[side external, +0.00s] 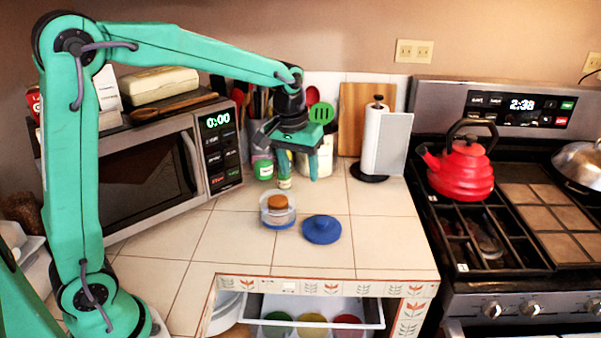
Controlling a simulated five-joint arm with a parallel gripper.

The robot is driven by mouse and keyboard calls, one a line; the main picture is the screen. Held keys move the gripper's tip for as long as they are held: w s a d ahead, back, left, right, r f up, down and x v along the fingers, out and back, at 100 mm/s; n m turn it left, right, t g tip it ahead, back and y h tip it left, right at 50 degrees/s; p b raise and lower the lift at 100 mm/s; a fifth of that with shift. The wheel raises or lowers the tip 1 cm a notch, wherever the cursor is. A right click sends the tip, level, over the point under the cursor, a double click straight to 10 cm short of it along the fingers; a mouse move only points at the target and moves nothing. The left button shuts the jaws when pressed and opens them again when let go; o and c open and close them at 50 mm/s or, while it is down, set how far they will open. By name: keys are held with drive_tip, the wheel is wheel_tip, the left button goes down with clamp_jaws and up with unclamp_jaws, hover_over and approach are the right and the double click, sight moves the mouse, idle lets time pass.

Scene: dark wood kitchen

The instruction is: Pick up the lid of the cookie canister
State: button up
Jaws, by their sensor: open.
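A blue round lid (321,229) with a raised middle lies on the tiled counter. Just left of it stands a short clear container (268,217), probably the cookie canister, with something brown (278,202) showing at its top; I cannot tell whether that is cookies or a stopper. My gripper (299,181) points down above the counter, up and behind the lid in the picture. Its two green fingers are apart, with nothing held between them. The lid is in full view and not touched by my gripper.
Behind my gripper are a green-labelled jar (264,171), a white canister (323,158) and utensils. A paper towel holder (376,140) stands to the right. A microwave (150,165) is at left, a stove with a red kettle (462,172) at right. An open drawer (315,310) is in front.

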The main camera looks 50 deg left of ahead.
drive_tip(key=n+g, duration=0.2)
hover_over(322, 220)
wheel_tip(322, 220, down, 10)
drive_tip(key=shift+w+d+f, duration=0.1)
drive_tip(key=shift+f, duration=4.3)
drive_tip(key=c, duration=1)
